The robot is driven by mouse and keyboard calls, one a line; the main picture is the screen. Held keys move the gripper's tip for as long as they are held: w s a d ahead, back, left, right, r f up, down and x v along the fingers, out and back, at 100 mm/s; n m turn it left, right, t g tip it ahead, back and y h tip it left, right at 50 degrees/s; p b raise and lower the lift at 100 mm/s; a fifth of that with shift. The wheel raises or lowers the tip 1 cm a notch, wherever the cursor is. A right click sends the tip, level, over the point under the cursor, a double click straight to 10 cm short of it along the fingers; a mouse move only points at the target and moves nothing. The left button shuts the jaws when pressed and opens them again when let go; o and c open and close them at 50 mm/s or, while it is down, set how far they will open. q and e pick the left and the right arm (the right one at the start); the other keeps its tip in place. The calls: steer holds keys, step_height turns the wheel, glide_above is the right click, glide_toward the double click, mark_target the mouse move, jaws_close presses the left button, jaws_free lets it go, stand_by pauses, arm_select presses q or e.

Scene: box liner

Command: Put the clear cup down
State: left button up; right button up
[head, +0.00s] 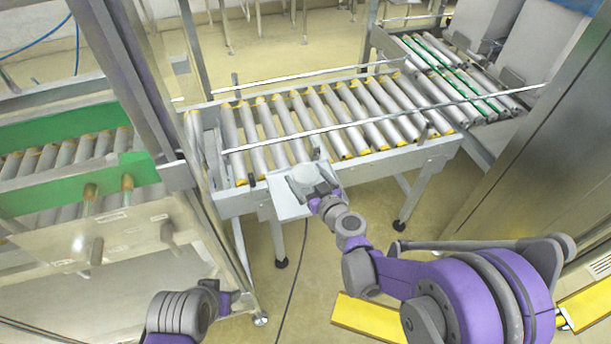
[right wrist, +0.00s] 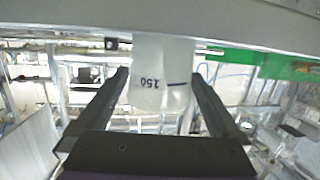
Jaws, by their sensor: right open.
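The clear cup (right wrist: 163,85) is frosted, with a "150" mark that reads upside down in the right wrist view. It shows between the two fingers of my right gripper (right wrist: 165,95), which are spread with a gap on each side. In the head view the cup (head: 303,174) is a pale round shape over a small light metal plate (head: 287,207) at the conveyor's front edge. My right gripper (head: 322,190) reaches it from the front right and partly hides it. My left gripper (head: 228,299) is low at the left, away from the cup; its jaws are unclear.
The roller conveyor (head: 330,118) with metal side rails runs behind the plate. A glass-panelled frame with a post (head: 140,85) stands at the left. A steel cabinet (head: 545,140) stands at the right. A dark cable (head: 293,270) lies on the floor.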

steer(key=p+v, duration=0.1)
steer(key=v, duration=1)
steer(key=shift+s, duration=0.35)
steer(key=shift+d+r, duration=0.1)
steer(key=s+d+f+m+g+h, duration=0.1)
steer(key=s+d+m+g+h, duration=0.1)
steer(key=s+d, duration=0.4)
steer(key=s+d+f+m+g+h, duration=0.1)
steer(key=s+d+m+g+h, duration=0.2)
steer(key=s, duration=1.2)
steer(key=d+g+h, duration=0.2)
steer(key=d+g, duration=0.1)
steer(key=g, duration=0.1)
steer(key=shift+d+f, duration=0.3)
steer(key=shift+d, duration=0.05)
